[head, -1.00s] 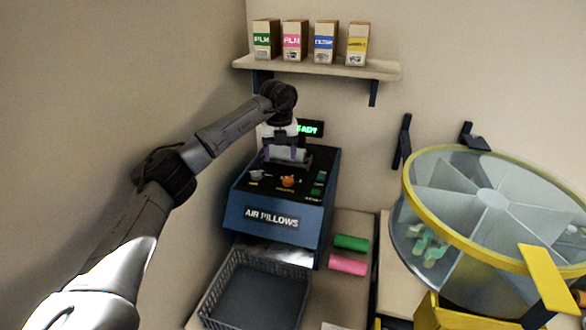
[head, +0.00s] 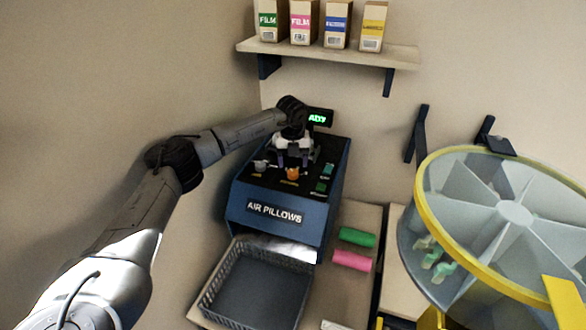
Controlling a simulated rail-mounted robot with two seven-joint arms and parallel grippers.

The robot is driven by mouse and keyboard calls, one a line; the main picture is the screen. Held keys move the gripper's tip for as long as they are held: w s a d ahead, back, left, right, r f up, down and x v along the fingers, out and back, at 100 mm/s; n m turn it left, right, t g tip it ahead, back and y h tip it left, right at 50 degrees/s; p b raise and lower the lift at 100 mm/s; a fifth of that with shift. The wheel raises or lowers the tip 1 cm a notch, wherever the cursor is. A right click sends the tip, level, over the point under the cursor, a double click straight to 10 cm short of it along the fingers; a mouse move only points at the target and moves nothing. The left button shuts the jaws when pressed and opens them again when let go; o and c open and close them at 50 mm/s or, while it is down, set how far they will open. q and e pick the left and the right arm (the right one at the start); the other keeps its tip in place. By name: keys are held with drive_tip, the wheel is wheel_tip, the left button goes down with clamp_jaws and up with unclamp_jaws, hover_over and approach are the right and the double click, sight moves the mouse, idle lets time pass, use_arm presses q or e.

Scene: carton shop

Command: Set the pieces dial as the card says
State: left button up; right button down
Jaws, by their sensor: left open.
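The blue air pillow machine (head: 275,212) stands against the back wall. Its dark top panel holds a grey knob (head: 260,166) on the left and an orange knob (head: 293,173) in the middle. The labels under them are too small to read, so I cannot tell which is the pieces dial. My left gripper (head: 294,160) is open and points down at the panel, its fingers just behind and above the orange knob, with nothing seen between them. A small white sheet (head: 334,325), possibly the card, is cut off at the bottom edge. My right gripper is not in view.
A lit green display (head: 318,118) is partly hidden by my arm. A grey basket (head: 222,303) stands in front. Green (head: 357,237) and pink rolls (head: 351,260) lie right. A yellow-rimmed wheel (head: 425,208) fills the right side.

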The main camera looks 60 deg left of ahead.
sight(293, 171)
use_arm(q)
wheel_tip(293, 171, down, 4)
drive_tip(key=shift+r, duration=0.2)
drive_tip(key=shift+f, duration=0.3)
drive_tip(key=c, duration=0.9)
drive_tip(key=shift+p, duration=0.3)
